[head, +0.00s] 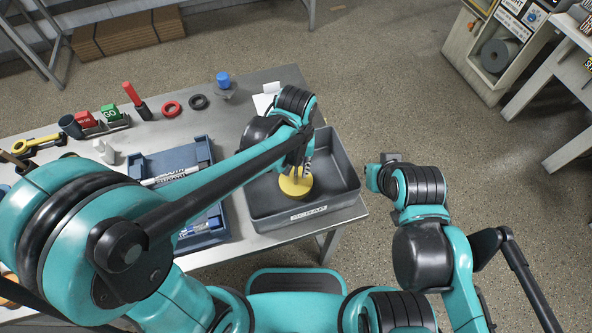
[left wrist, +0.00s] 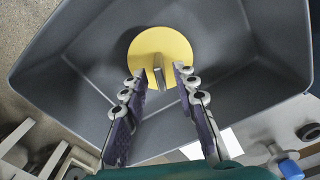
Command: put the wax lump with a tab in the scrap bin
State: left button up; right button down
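The wax lump (head: 296,187) is a round yellow disc with an upright tab. It is inside the outline of the grey scrap bin (head: 335,208), which has a SCRAP label on its front. The disc also shows in the left wrist view (left wrist: 146,45), with its grey-looking tab between my fingertips. My left gripper (left wrist: 162,74) is open, with a gap on each side of the tab; it points down over the bin. I cannot tell whether the disc rests fully on the bin floor. My right gripper (head: 378,172) is right of the bin, its fingers unclear.
A blue tray (head: 172,160) with tools lies left of the bin. Red and black rings (head: 172,109), a red-handled tool (head: 132,95), a blue knob (head: 223,79) and small holders stand at the table's back. The bin is at the table's right end, with open floor beyond.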

pick_arm(q)
notch_tip(320, 180, up, 9)
jog(key=shift+r+p, duration=0.1)
jog(key=shift+p, duration=1.1)
jog(key=s+a+r+t, duration=0.1)
jog(key=s+a+t, duration=0.1)
jog(key=a, duration=0.7)
jog(key=s+a+r+n+t, duration=0.1)
jog(key=s+a+t, duration=0.2)
jog(key=a, duration=0.6)
jog(key=shift+r+t, duration=0.2)
jog(key=shift+t, duration=0.9)
jog(key=shift+d, duration=0.1)
